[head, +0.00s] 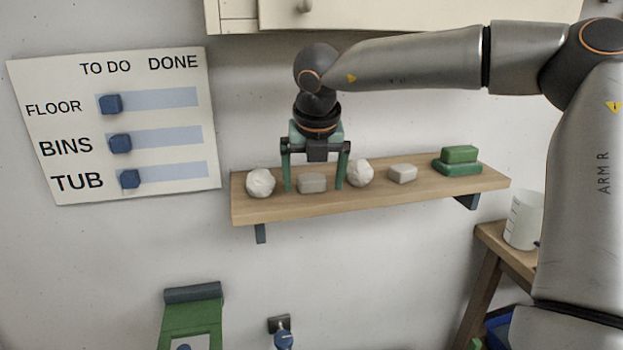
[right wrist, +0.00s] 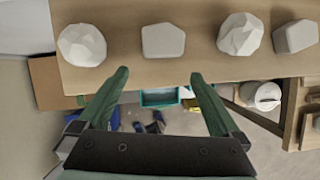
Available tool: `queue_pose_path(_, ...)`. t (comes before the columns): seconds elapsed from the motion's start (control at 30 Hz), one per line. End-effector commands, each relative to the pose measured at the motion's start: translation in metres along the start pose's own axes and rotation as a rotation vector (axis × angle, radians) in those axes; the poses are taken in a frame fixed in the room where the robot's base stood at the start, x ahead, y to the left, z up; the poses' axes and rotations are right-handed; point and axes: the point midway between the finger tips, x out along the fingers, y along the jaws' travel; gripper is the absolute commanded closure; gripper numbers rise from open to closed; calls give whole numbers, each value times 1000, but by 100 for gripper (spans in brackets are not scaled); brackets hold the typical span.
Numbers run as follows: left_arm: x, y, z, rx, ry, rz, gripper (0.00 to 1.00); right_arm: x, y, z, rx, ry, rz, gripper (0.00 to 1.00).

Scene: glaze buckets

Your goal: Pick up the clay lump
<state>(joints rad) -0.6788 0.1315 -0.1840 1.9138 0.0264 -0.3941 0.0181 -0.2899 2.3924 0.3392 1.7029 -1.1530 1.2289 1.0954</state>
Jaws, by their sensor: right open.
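Two whitish faceted lumps and two smaller grey blocky pieces stand in a row on a wooden shelf (head: 275,207); I cannot tell for certain which is the clay lump. The left faceted lump (head: 260,182) and the left grey block (head: 312,183) are followed by the second faceted lump (head: 361,173) and the right grey block (head: 402,173). My right gripper (head: 314,188) is open, its green fingers on either side of the left grey block in the head view. In the right wrist view this grey block (right wrist: 163,40) lies ahead of the fingertips, apart from them. My left gripper is out of view.
A green two-part object (head: 458,160) lies at the shelf's right end. A TO DO/DONE board (head: 125,125) hangs at left, a cabinet (head: 400,14) above. A white cup (head: 523,222) stands on a wooden stand at right. Neighbouring lumps flank the gripper closely.

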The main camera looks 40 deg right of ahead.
Motion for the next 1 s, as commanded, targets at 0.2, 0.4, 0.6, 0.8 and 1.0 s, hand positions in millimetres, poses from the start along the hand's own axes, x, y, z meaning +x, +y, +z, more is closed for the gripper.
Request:
queue_pose_path(0.2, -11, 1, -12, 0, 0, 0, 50, 11, 0, 31, 4, 4, -2, 0)
queue_pose_path(0.4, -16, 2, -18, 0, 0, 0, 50, 25, -1, 40, 0, 3, 0, 0)
queue_pose_path(0.6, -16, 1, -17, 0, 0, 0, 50, 29, 0, 40, 0, 0, 1, 0)
queue_pose_path(0.8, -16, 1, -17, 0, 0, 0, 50, 29, 0, 39, 1, 0, 1, 15)
queue_pose_path(1.0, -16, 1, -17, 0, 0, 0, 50, 28, 0, 39, 1, 0, 1, 37)
